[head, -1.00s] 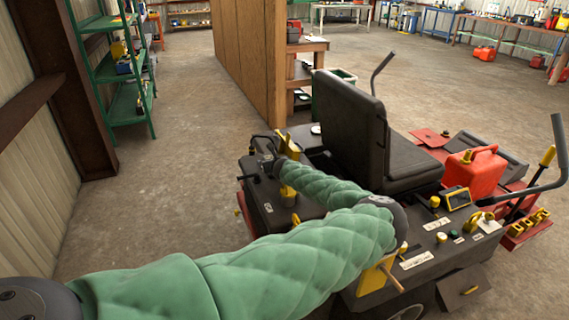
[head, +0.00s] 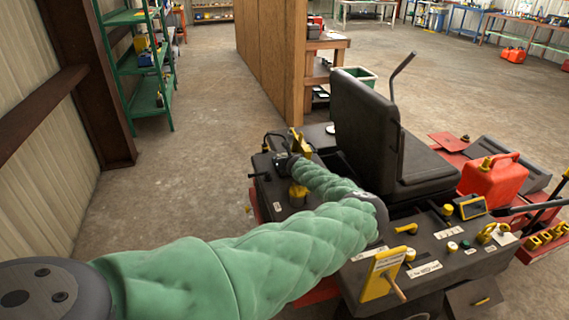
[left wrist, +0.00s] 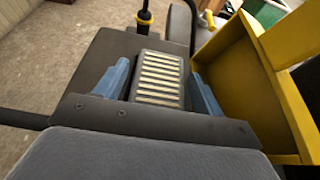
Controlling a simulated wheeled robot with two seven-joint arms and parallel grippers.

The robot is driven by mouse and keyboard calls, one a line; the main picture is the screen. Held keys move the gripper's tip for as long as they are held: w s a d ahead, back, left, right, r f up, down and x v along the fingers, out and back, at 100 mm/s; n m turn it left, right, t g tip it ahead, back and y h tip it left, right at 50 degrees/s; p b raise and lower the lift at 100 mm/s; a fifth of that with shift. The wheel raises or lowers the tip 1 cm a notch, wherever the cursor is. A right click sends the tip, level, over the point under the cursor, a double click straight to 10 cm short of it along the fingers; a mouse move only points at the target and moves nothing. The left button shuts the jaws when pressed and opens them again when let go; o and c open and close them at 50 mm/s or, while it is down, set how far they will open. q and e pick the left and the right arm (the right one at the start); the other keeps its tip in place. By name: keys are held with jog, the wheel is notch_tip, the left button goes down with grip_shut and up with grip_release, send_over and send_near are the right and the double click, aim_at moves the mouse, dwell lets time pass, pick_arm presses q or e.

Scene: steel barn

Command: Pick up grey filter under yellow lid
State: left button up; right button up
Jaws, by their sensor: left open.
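In the left wrist view, the grey filter (left wrist: 159,78), a block with pale pleats in a dark frame, sits in the dark machine body. My left gripper (left wrist: 162,70) is open, with one blue finger on each side of the filter. I cannot tell how deep the fingers reach. The yellow lid (left wrist: 237,82) stands raised just right of the right finger. In the head view, my left gripper (head: 272,157) is at the mower's rear left, beside the raised yellow lid (head: 299,144). The filter is not discernible there. My right gripper is out of view.
The black mower seat (head: 370,140) stands right of my arm. A green shelf (head: 140,75) and open concrete floor are to the left.

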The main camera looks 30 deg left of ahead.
pick_arm(q)
jog(key=shift+w+a+f, duration=0.2)
jog(key=shift+w+a, duration=0.15)
jog(key=shift+w, duration=0.1)
jog(key=c, duration=0.8)
